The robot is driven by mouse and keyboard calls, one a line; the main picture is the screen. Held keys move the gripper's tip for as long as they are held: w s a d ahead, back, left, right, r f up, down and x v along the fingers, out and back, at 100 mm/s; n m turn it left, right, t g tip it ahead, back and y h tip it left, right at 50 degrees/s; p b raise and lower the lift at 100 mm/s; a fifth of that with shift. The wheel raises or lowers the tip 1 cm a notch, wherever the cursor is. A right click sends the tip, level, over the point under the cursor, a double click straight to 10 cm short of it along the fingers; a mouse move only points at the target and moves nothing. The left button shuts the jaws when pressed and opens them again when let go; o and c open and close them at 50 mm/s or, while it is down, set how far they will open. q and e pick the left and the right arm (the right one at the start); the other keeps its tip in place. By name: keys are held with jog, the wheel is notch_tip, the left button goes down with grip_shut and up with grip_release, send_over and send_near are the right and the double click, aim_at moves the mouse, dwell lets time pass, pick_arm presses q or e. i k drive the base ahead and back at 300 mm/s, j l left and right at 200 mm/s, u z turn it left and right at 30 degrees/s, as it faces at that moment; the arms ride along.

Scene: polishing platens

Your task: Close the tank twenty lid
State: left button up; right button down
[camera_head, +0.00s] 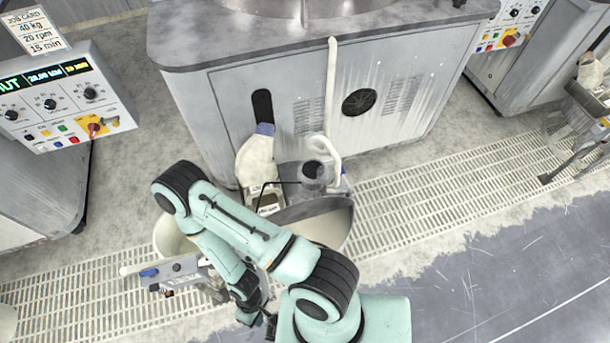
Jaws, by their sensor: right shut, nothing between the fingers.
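A round tank (330,232) with a cream inside shows behind my right arm, in front of the grey machine. A curved grey piece (310,208) along its back edge looks like its lid; my arm hides part of both, and I cannot tell the lid's exact angle. No number twenty is readable on it. A second pale tub (172,236) shows partly at its left. My right gripper (258,318) hangs low at the bottom middle, below and left of the tank, shut and empty, partly hidden by my arm. My left gripper is out of view.
The grey polishing machine (300,100) stands behind, with a white hose (331,85) and a pale bag (256,160) at its front. A control panel (60,95) is at left. Slatted grating (430,190) and bare floor (500,270) lie clear at right.

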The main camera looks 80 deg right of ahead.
aim_at(304, 210)
jog(key=k+l+u, duration=0.1)
jog(key=k+l, duration=0.2)
jog(key=k+l+u, duration=0.15)
jog(key=k, duration=0.4)
jog(key=l, duration=0.1)
